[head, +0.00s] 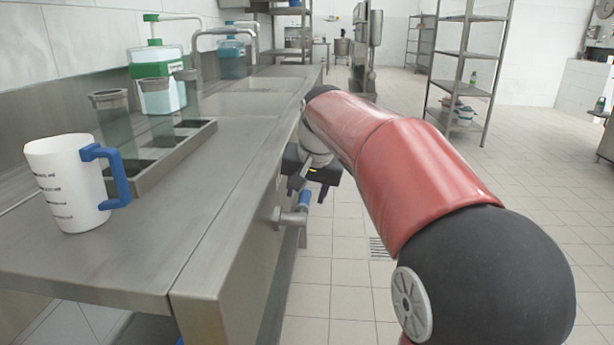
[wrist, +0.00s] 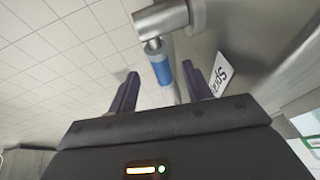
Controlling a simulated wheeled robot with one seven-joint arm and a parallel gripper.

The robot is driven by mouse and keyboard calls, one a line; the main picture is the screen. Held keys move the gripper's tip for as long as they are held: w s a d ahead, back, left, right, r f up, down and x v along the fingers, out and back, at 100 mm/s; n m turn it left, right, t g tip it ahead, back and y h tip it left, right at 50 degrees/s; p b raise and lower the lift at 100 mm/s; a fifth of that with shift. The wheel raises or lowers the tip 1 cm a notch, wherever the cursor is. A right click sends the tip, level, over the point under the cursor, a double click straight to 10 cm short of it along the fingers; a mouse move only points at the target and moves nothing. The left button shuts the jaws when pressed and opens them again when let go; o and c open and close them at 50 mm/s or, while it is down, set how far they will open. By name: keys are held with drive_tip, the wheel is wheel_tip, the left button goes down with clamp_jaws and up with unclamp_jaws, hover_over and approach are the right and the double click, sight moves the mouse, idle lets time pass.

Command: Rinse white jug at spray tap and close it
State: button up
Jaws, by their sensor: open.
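The white jug (head: 68,188) with a blue handle stands upright on the steel counter at the left of the head view, away from my gripper. My gripper (wrist: 160,70) is open and empty, low along the counter's front, partly hidden by my arm in the head view. In the wrist view, a metal tap valve (wrist: 162,20) with a blue lever (wrist: 162,69) lies ahead, the lever appearing between my two fingers. Contact cannot be told. A label reading "Spray" (wrist: 221,74) is beside it. The head view shows a valve (head: 291,216) on the counter's front.
A steel rack (head: 150,180) with clear cups stands right of the jug. Behind are green-topped and blue bottles (head: 158,72), sinks (head: 245,102) and a curved faucet (head: 224,31). Open tiled floor (head: 345,260) lies right of the counter, with shelving (head: 465,55) farther back.

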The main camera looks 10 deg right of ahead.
sight(304, 201)
drive_tip(key=shift+x, duration=1.6)
clamp_jaws()
